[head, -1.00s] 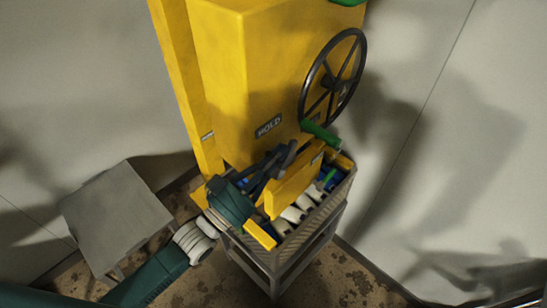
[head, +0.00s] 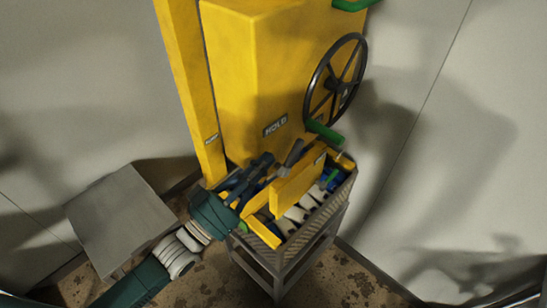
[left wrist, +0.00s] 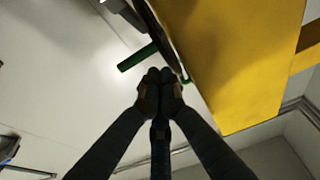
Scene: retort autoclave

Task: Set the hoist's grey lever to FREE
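The yellow hoist housing (head: 245,75) stands in the middle of the head view. A plate reading HOLD (head: 275,125) is on its lower face. The grey lever (head: 293,152) shows as a short bar slanting up to the right, below and right of that plate. Its lower end is hidden. My left gripper (head: 266,164) is just left of the lever, with a small gap appearing between them. In the left wrist view its fingertips (left wrist: 160,86) are together with nothing visible between them. A small plate (head: 320,158) right of the lever is too small to read. My right gripper is not in view.
A black spoked handwheel (head: 335,82) with a green handle (head: 325,131) is right of the lever. Below is a grey cart (head: 315,218) holding white and blue items and yellow panels. A grey box-like stand (head: 118,215) is at left. Floor is open at right.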

